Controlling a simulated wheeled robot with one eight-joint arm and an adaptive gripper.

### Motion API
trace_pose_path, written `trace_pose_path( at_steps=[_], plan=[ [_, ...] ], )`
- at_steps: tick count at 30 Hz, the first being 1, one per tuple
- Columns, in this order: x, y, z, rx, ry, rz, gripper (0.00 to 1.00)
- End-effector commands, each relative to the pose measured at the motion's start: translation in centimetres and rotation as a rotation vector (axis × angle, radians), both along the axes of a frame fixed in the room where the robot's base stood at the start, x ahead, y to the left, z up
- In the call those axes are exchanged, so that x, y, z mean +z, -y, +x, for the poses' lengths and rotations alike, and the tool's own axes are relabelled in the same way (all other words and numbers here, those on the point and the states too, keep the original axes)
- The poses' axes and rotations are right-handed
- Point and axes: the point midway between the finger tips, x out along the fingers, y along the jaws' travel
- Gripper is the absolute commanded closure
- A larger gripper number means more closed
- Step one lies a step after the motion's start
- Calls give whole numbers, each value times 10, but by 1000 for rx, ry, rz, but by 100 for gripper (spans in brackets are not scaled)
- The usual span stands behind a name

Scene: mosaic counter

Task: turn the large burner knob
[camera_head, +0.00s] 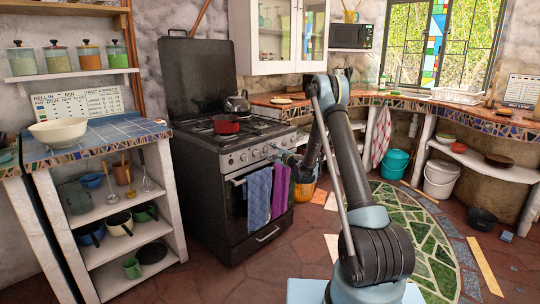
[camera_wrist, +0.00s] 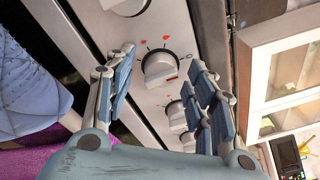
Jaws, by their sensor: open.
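The stove (camera_head: 235,165) has a row of white burner knobs along its front panel; several show small in the head view. In the wrist view, a round white knob (camera_wrist: 160,68) with red marks beside it lies between the fingers of my gripper (camera_wrist: 162,60), with a visible gap on both sides. My gripper is open and empty. In the head view my gripper (camera_head: 284,156) is at the right part of the stove front, small and partly hidden by my arm. I cannot tell which knob serves the large burner.
Another knob (camera_wrist: 124,5) is at the top of the wrist view, and smaller knobs (camera_wrist: 176,115) sit beyond my right finger. A blue towel (camera_head: 258,195) and a purple towel (camera_head: 280,190) hang on the oven handle. A red pot (camera_head: 226,124) and a kettle (camera_head: 238,104) stand on the stove.

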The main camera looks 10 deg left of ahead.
Motion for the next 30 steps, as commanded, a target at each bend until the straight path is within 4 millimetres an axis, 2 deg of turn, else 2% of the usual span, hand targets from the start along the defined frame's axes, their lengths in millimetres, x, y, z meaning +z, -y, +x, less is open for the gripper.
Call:
trace_pose_path(
  at_steps=[4,5,10,22,30],
  plan=[
    [0,0,0,0,0,0,50],
    [0,0,0,0,0,0,54],
    [0,0,0,0,0,0,93],
    [-1,0,-1,1,31,-25,94],
    [-2,0,-2,2,158,-125,94]
  ],
)
